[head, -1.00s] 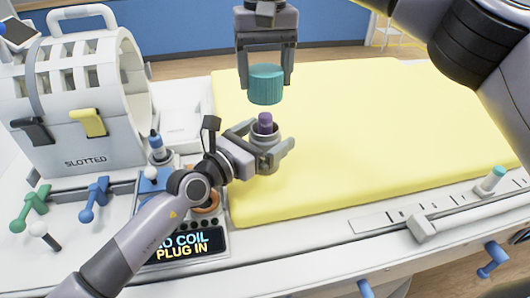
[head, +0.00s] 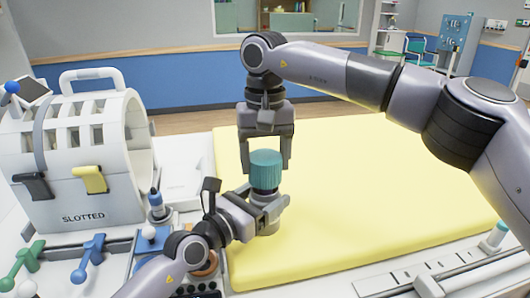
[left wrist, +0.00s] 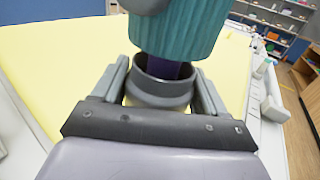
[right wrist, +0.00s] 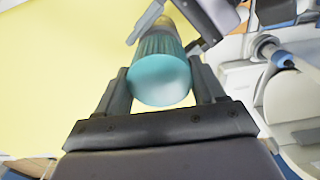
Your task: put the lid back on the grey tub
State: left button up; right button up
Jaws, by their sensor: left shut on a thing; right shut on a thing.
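The grey tub (left wrist: 163,90) is upright in my left gripper (left wrist: 163,95), whose fingers are shut on its sides; in the head view the tub (head: 268,206) is held above the yellow pad. A purple thing (left wrist: 168,68) stands up inside the tub. The teal ribbed lid (head: 265,170) is in my right gripper (head: 266,165), shut on its sides. The lid (left wrist: 180,25) is just above the tub in the left wrist view, with a gap where the purple thing shows. The right wrist view shows the lid's smooth top (right wrist: 160,80).
The yellow pad (head: 370,190) is wide and clear to the right. A white slotted coil (head: 80,150) stands at the left, with blue and green levers (head: 90,262) in front. A small teal-topped post (head: 496,235) is on the right rail.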

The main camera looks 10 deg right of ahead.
dwell(0.5)
jog(key=shift+f, duration=0.9)
jog(key=shift+f, duration=0.55)
